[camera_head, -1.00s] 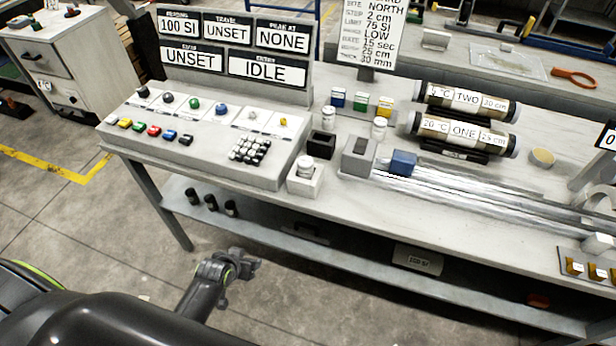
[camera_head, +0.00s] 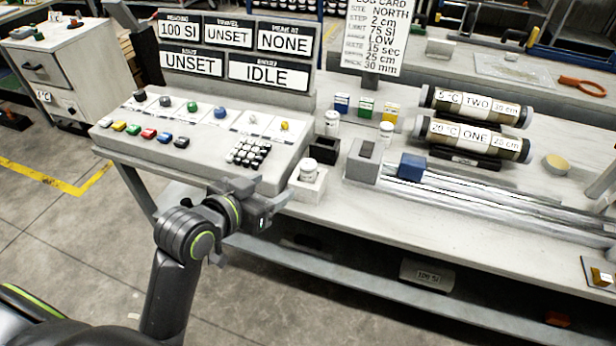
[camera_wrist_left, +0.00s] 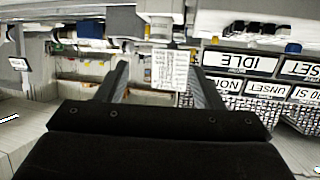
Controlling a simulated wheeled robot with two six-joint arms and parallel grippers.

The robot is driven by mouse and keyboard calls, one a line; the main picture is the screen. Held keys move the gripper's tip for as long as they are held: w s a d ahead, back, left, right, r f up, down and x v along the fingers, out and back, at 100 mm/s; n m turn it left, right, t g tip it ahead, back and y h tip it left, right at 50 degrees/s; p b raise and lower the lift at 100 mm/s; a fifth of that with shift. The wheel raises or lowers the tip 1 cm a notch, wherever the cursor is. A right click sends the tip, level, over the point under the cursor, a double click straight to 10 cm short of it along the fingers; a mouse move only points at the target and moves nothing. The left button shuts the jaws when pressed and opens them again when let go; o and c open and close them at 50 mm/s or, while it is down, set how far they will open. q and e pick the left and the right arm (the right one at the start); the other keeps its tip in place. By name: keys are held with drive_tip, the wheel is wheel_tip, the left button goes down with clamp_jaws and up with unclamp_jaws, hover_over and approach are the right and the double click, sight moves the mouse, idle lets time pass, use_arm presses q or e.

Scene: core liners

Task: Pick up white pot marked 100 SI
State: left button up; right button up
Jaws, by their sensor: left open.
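A small white pot (camera_head: 308,169) sits upright in a white square holder (camera_head: 307,188) at the bench's front edge. Two more white pots stand farther back, one in a black holder (camera_head: 325,149) and one (camera_head: 386,131) to its right. The markings on the pots are too small to read. My left gripper (camera_head: 274,208) is open and empty, just left of and in front of the white holder, apart from the pot. In the left wrist view its two fingers (camera_wrist_left: 158,68) are spread with nothing between them. My right gripper is not in view.
A control panel (camera_head: 130,158) with buttons and displays stands left of the holder. A metal rail with a blue block (camera_head: 411,166) lies to the right. Two core tubes (camera_head: 477,106) lie behind it.

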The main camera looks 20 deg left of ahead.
sight(303, 169)
use_arm(q)
drive_tip(key=x, duration=1.5)
drive_tip(key=shift+w+f, duration=0.2)
drive_tip(key=shift+f, duration=0.1)
drive_tip(key=shift+a, duration=0.1)
drive_tip(key=shift+c, duration=0.3)
drive_tip(key=shift+r, duration=0.1)
drive_tip(key=c, duration=1.1)
